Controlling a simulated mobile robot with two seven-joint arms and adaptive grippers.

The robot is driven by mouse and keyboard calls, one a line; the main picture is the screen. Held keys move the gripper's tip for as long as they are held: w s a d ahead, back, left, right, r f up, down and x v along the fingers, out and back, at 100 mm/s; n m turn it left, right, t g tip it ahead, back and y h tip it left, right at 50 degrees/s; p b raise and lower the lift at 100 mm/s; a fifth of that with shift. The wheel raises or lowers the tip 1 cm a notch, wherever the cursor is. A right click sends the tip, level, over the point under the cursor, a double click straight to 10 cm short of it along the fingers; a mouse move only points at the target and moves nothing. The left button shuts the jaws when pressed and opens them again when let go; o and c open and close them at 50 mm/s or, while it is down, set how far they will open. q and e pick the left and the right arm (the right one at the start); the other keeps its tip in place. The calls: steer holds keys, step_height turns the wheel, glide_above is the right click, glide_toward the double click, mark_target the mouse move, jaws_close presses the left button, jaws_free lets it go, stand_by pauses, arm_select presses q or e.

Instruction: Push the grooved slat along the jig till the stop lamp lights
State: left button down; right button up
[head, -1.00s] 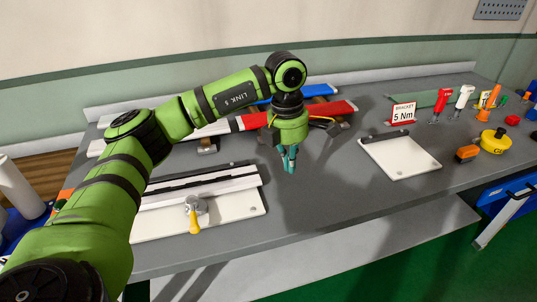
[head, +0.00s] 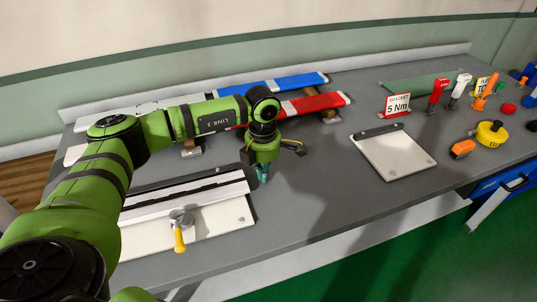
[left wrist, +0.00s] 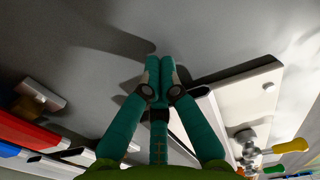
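The grooved slat (head: 205,191) is a long pale strip with a dark line along it. It lies on the jig (head: 225,215), a white plate with a yellow-handled clamp (head: 180,222) at its front. My left gripper (head: 263,178) points down just off the slat's right end. In the left wrist view its teal fingertips (left wrist: 160,68) are together with nothing visible between them. The slat's pale end (left wrist: 204,108) shows close beside them; I cannot tell whether they touch. My arm hides the jig's left part. I cannot make out a stop lamp. My right gripper is not in view.
Red (head: 310,104) and blue (head: 290,85) bars lie on supports behind the gripper. The bench between jig and white plate is clear.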

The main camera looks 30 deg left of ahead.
arm_select(q)
steer(key=shift+s+a+r, duration=0.25)
steer(key=shift+s+a, duration=0.2)
steer(key=shift+s, duration=0.1)
steer(key=shift+s+a+p, duration=0.25)
steer(key=shift+s+p, duration=0.05)
steer(key=shift+p, duration=0.05)
steer(key=shift+s+a+f, duration=0.1)
steer(key=shift+s, duration=0.05)
steer(key=shift+s+a+f+b, duration=0.15)
steer(key=shift+s+a+b, duration=0.15)
steer(key=shift+s+a, duration=0.4)
steer(key=shift+s, duration=0.1)
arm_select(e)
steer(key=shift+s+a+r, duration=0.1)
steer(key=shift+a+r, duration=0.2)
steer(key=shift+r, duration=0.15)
arm_select(q)
steer(key=shift+d, duration=0.1)
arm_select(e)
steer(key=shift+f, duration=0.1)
